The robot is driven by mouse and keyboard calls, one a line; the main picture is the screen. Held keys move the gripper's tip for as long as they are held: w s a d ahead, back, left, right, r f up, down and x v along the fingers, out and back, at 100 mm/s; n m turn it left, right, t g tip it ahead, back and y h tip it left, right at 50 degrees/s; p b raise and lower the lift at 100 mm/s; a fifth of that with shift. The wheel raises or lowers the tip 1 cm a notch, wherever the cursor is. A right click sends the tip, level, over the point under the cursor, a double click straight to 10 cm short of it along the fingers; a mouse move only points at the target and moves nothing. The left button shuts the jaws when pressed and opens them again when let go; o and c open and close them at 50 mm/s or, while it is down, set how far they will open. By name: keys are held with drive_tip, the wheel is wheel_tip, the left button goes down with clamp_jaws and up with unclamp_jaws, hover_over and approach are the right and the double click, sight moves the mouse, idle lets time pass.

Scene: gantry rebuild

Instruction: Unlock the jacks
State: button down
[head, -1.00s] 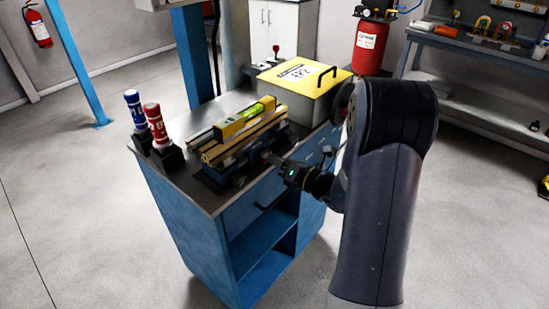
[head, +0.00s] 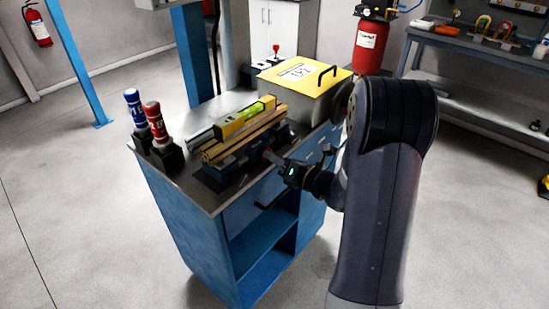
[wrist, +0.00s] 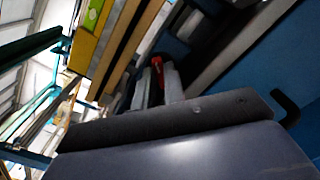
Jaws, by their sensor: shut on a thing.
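A dark blue jack-like body (head: 238,171) sits on the bench under wooden rails (head: 214,154). A yellow spirit level (head: 240,119) lies along the rails. My gripper (head: 269,156) reaches in from the right, at the near right side of this body. In the wrist view, a small red part (wrist: 156,66), perhaps a lock lever, shows at the tips of my fingers (wrist: 158,86), which are shut on it. The level (wrist: 88,30) and rails (wrist: 121,48) show at upper left there. Most of the jack mechanism is dark or hidden.
A blue bench cart with a grey top (head: 196,187) carries everything. A blue bottle (head: 136,108) and a red bottle (head: 155,121) stand in black holders at left. A yellow-lidded box (head: 300,75) with a black handle stands behind.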

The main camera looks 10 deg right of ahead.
drive_tip(key=shift+f, duration=0.1)
drive_tip(key=n+b, duration=0.8)
drive_tip(key=b, duration=0.1)
drive_tip(key=shift+s+a, duration=0.1)
idle(0.3)
drive_tip(key=c, duration=1.5)
unclamp_jaws()
drive_tip(key=shift+s, duration=0.1)
drive_tip(key=v, duration=1)
drive_tip(key=shift+s+d, duration=0.25)
